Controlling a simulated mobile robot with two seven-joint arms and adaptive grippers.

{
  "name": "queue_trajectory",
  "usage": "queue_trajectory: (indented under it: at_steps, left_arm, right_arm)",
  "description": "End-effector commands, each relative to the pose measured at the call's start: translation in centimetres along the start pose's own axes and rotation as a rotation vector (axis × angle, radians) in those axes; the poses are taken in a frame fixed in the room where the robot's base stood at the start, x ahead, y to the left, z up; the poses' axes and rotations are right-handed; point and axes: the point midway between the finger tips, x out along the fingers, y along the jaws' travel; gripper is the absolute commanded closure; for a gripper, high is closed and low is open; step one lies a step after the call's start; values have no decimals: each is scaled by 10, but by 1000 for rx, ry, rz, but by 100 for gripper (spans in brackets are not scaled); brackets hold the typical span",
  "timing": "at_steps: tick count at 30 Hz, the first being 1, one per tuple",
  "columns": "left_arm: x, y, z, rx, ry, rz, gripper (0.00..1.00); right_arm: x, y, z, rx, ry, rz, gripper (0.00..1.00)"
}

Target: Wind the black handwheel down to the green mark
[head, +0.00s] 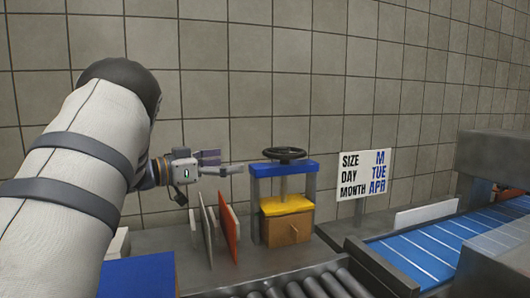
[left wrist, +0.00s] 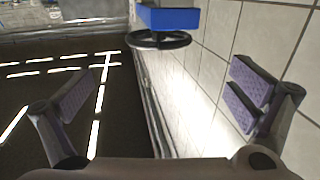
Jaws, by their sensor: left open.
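The black handwheel (head: 284,153) sits on top of a small press with a blue crossbeam (head: 285,169). Below the beam is a yellow plate (head: 287,204) on a screw shaft, above a wooden block (head: 287,231). My left gripper (head: 222,164) is left of the wheel at about its height, pointing toward it. In the left wrist view, the gripper (left wrist: 160,97) is open and empty, its purple pads wide apart. The handwheel (left wrist: 160,40) shows ahead between the fingers, not touched. I see no green mark. My right gripper is out of view.
Upright thin panels, one red (head: 229,233), stand left of the press. A sign (head: 363,174) reads SIZE M, DAY TUE, MONTH APR. A blue conveyor (head: 425,248) lies right, rollers (head: 310,285) in front. The tiled wall is close behind.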

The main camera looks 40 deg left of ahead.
Motion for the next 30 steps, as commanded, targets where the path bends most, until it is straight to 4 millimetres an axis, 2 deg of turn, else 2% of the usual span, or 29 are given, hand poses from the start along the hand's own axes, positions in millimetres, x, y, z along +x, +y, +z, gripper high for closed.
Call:
queue_trajectory:
  at_steps: [5,15,18,22,30]
  left_arm:
    - [10,0,0,1,0,2,0]
    - [92,1,0,4,-2,3,0]
    - [108,1,-1,3,0,3,0]
    - [119,0,-1,2,1,1,0]
    - [121,0,-1,1,1,1,2]
  right_arm:
    - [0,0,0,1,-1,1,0]
    - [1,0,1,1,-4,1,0]
    - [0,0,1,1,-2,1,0]
    - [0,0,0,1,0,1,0]
    - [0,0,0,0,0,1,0]
